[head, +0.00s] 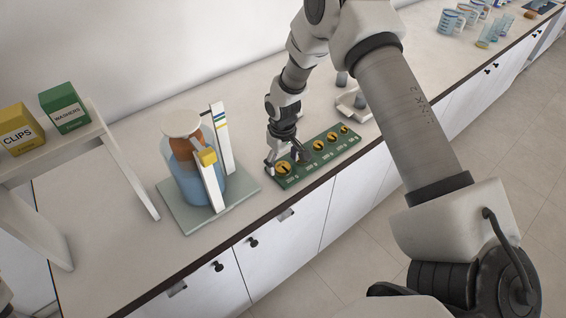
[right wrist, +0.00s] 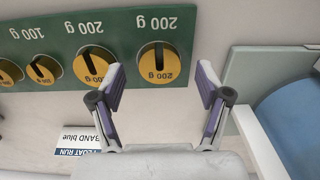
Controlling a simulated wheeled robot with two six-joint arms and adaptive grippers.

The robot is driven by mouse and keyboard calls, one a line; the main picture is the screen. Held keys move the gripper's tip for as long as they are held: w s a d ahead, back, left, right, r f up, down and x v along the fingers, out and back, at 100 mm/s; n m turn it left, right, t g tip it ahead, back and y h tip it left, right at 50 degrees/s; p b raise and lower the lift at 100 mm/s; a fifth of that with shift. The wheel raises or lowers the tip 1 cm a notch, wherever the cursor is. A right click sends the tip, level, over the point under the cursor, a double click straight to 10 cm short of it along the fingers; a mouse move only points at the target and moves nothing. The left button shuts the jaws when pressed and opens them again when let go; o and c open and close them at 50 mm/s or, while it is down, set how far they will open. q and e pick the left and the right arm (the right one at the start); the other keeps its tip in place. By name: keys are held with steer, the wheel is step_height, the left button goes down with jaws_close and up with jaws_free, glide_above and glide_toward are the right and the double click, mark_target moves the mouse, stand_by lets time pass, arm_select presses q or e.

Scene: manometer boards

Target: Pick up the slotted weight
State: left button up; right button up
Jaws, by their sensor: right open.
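Slotted weights, yellow discs with dark slots, sit in a row on a green board (head: 288,184) marked in grams. The end 200 g weight (head: 284,168) is at the board's near left end. It also shows in the right wrist view (right wrist: 158,64), between and just beyond the fingertips. My right gripper (head: 286,160) is open and empty, low over that end of the board; in the right wrist view its two purple-padded fingers (right wrist: 161,85) stand apart. A second 200 g weight (right wrist: 92,64) is partly covered by one finger. My left gripper is not in view.
A glass vessel of blue liquid (head: 187,190) with upright strips stands on a grey-green base (head: 180,222), close left of the board. A printed card (right wrist: 84,141) lies by the board. A shelf (head: 70,150) holds two boxes. Beakers (head: 452,20) stand far right.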

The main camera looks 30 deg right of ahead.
steer(key=shift+w+f, duration=0.4)
steer(key=shift+f, duration=0.35)
steer(key=shift+s+r, duration=0.25)
steer(key=shift+s, duration=0.1)
steer(key=c, duration=1.4)
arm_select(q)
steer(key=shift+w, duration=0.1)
arm_select(e)
steer(key=shift+w, duration=0.1)
